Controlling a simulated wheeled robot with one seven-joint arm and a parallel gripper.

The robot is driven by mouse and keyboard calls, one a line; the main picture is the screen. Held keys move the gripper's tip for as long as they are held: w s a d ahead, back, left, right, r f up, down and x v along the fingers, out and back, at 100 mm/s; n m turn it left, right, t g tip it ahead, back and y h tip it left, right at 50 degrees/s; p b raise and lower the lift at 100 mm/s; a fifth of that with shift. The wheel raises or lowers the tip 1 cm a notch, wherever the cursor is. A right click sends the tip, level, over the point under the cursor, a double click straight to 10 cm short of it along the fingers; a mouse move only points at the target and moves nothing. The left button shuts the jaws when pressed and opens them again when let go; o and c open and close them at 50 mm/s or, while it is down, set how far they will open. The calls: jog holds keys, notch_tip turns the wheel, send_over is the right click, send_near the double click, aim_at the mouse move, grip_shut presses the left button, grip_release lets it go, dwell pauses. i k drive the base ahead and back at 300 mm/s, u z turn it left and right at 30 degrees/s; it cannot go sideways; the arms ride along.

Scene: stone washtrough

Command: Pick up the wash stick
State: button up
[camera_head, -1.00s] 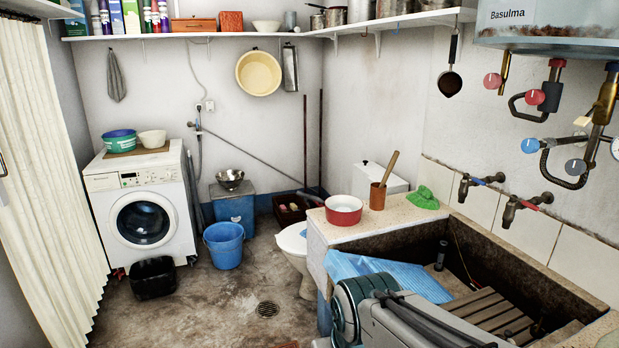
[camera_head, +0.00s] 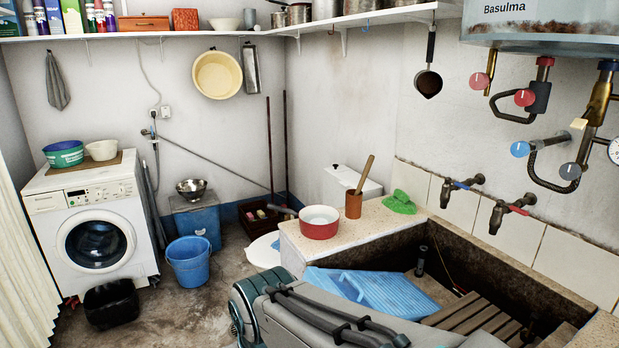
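A plain wooden stick (camera_head: 365,173) stands tilted in a brown cup (camera_head: 353,205) on the speckled stone ledge left of the washtrough; its lower end is hidden in the cup. It is the likeliest wash stick. Two long dark poles also lean upright against the back wall, a left one (camera_head: 269,150) and a right one (camera_head: 286,140). My grey arm crosses the bottom of the view, in front of the trough. My gripper is not in view, and nothing visible touches the stick.
A red bowl (camera_head: 319,223) stands left of the cup, a green cloth (camera_head: 400,203) to its right. A blue washboard (camera_head: 375,292) lies in the stone trough (camera_head: 445,245). Taps (camera_head: 510,210) project from the right wall. A blue bucket (camera_head: 188,262) stands on the floor.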

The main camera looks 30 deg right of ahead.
aim_at(369, 165)
jog(key=u, duration=0.05)
jog(key=i, duration=3.4)
jog(key=z, duration=3.65)
jog(key=i, duration=0.55)
jog(key=z, duration=0.1)
